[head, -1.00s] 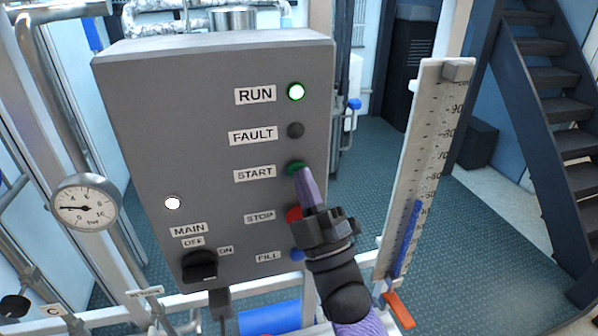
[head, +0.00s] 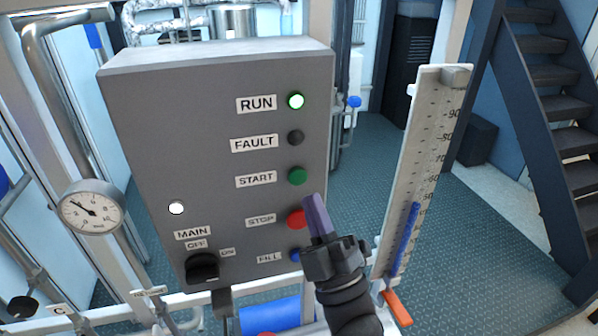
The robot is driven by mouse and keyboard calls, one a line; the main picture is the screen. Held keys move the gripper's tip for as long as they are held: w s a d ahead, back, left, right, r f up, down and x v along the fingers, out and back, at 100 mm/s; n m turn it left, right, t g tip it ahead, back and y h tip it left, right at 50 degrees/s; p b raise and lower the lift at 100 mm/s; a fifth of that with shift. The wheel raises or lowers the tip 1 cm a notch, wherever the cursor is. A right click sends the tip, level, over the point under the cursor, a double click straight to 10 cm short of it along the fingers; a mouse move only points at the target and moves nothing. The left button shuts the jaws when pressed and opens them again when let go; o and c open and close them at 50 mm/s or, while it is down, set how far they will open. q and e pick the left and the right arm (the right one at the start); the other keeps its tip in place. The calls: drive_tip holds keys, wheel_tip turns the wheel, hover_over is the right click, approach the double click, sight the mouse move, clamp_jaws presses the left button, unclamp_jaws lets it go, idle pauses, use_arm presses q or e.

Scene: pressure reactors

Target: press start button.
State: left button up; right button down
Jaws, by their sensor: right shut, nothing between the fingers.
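The green START button (head: 297,176) is on the right side of a grey control panel (head: 160,130), fully in view. My right gripper (head: 313,200) is shut and empty, its fingertips below and right of the START button and apart from it. The fingers partly cover the red STOP button (head: 296,219). The green RUN lamp (head: 296,101) is lit. The FAULT lamp (head: 295,138) is dark. My left gripper is not in view.
The blue FILL button (head: 295,255) sits beside my right gripper's body. A MAIN switch (head: 202,267) and a lit white lamp (head: 176,208) are at the panel's lower left. A level gauge (head: 425,160) stands to the right, a pressure gauge (head: 91,207) to the left.

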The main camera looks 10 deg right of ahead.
drive_tip(key=shift+s+p, duration=0.3)
drive_tip(key=shift+s, duration=0.85)
wheel_tip(320, 180, down, 44)
drive_tip(key=s+r+m+g+h+b, duration=0.1)
drive_tip(key=m+g+h+b, duration=0.4)
drive_tip(key=g+b, duration=0.75)
drive_tip(key=s+d+f+m+g+b, duration=0.1)
drive_tip(key=s+f+m+g+b, duration=0.1)
drive_tip(key=s+f, duration=0.45)
drive_tip(key=s+d+f+m+g+b, duration=0.2)
drive_tip(key=s+f+g+b, duration=0.1)
drive_tip(key=f, duration=0.7)
drive_tip(key=s+d+f+m+g+h+b, duration=0.1)
drive_tip(key=s+d+f+g+b, duration=0.1)
drive_tip(key=s+f, duration=0.5)
drive_tip(key=s+d+f+m+g+b, duration=0.2)
drive_tip(key=s+f+g+b, duration=0.2)
drive_tip(key=s, duration=1)
wheel_tip(320, 180, down, 4)
drive_tip(key=shift+s+d+f+g+h, duration=0.15)
drive_tip(key=shift+s+d+g+h, duration=0.2)
drive_tip(key=shift+g, duration=0.7)
